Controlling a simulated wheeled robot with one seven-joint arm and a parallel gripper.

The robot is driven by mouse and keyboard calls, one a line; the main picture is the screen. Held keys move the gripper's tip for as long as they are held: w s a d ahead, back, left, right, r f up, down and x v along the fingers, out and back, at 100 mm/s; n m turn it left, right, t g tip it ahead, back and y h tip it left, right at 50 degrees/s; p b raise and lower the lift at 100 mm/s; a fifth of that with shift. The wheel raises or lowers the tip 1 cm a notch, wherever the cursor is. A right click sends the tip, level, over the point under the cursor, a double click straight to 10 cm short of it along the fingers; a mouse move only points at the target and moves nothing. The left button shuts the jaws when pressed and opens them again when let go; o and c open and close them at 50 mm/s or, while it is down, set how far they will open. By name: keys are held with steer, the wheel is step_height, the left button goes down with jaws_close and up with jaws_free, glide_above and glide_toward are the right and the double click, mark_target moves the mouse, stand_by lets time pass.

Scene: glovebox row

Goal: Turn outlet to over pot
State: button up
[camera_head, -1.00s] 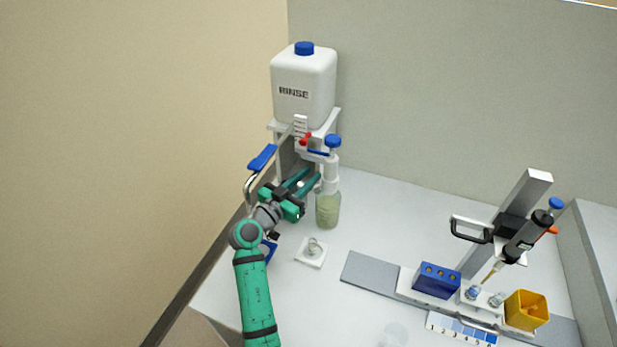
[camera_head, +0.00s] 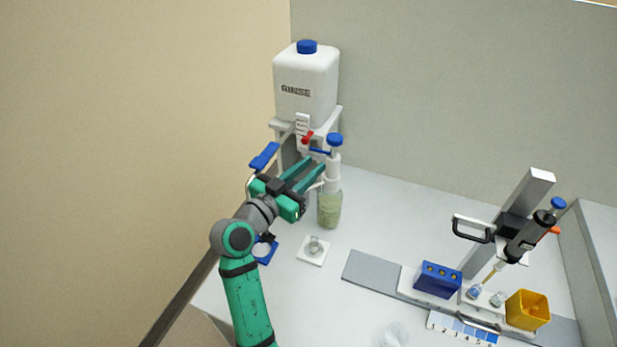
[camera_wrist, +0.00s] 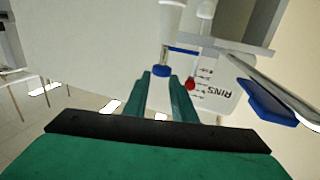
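A bottle-top dispenser (camera_head: 331,178) stands on a jar of greenish liquid (camera_head: 329,210), with a blue cap on top. The cap also shows in the wrist view (camera_wrist: 161,71). A thin pale outlet tube (camera_head: 314,187) seems to reach from the dispenser toward the left, partly hidden by my gripper. A small clear pot (camera_head: 314,244) sits on a white square pad in front of the jar. My gripper (camera_head: 321,168) is open, its green fingers apart and pointing at the dispenser. In the wrist view the cap appears between the fingertips; contact cannot be told.
A white RINSE tank (camera_head: 305,88) stands on a shelf behind, with a red tap (camera_head: 307,137) and a blue-handled lever (camera_head: 264,156) at its left. A pipette stand and blue rack (camera_head: 437,280) are at right.

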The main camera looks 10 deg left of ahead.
steer(key=s+d+r, duration=0.1)
steer(key=s+r, duration=0.1)
steer(key=s, duration=0.3)
steer(key=shift+s+d+r, duration=0.15)
steer(key=shift+s+r, duration=0.2)
steer(key=shift+s, duration=0.05)
